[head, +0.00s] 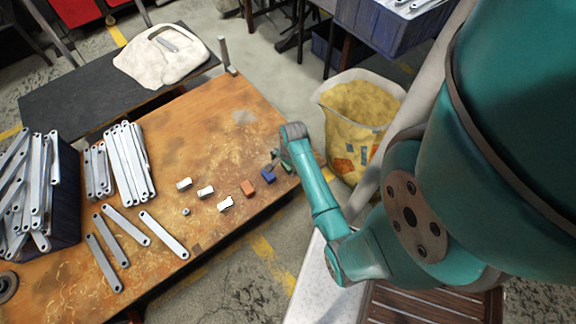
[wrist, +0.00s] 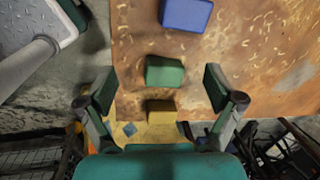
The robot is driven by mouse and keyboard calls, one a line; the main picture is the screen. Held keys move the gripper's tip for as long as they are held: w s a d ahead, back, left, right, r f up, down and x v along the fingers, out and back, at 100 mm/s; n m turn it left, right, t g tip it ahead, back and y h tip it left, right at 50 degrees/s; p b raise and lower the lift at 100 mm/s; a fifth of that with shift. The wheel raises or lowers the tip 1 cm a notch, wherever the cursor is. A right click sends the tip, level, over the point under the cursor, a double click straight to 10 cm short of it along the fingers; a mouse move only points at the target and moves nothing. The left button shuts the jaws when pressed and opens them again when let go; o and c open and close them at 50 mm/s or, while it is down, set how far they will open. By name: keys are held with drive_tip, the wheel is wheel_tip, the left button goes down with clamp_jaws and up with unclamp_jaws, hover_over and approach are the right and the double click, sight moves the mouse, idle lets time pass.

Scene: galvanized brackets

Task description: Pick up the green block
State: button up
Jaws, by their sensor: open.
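The green block (wrist: 165,73) lies on the rusty table in the wrist view, between the blue block and a yellowish one. In the head view a small part of the green block (head: 286,167) shows beside my gripper's end. My gripper (wrist: 160,84) is open and empty, its two fingers apart on either side of the green block in the picture. It appears above the block; contact is not visible. In the head view my gripper (head: 279,162) is at the table's right edge, with the blue block (head: 268,176) just left of it.
A yellowish block (wrist: 160,111) is near the table edge, close to the green one. An orange block (head: 248,188) and several white-grey pieces lie farther left. Metal brackets (head: 128,162) cover the left side. A yellow sack (head: 360,105) stands beyond the table's right edge.

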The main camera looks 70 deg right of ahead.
drive_tip(key=d+r+m, duration=0.1)
drive_tip(key=d, duration=0.1)
drive_tip(key=d+r+y, duration=0.1)
drive_tip(key=d, duration=0.1)
drive_tip(key=s+d+m, duration=0.1)
drive_tip(key=d, duration=0.1)
drive_tip(key=shift+d+r+m+g, duration=0.15)
drive_tip(key=shift+r+m+g, duration=0.15)
drive_tip(key=shift+r+g, duration=0.1)
drive_tip(key=shift+y, duration=0.3)
drive_tip(key=f, duration=0.5)
drive_tip(key=shift+w+a, duration=0.15)
drive_tip(key=shift+a, duration=0.05)
drive_tip(key=shift+w+a+f, duration=0.1)
drive_tip(key=shift+a+f, duration=0.1)
drive_tip(key=shift+f, duration=0.7)
drive_tip(key=shift+w+a+f, duration=0.15)
drive_tip(key=shift+a+f, duration=0.05)
drive_tip(key=shift+f, duration=0.7)
drive_tip(key=shift+w+a+f, duration=0.1)
drive_tip(key=shift+a+f, duration=0.1)
drive_tip(key=shift+f, duration=0.7)
drive_tip(key=shift+c, duration=0.3)
drive_tip(key=c, duration=1.3)
drive_tip(key=shift+r, duration=0.1)
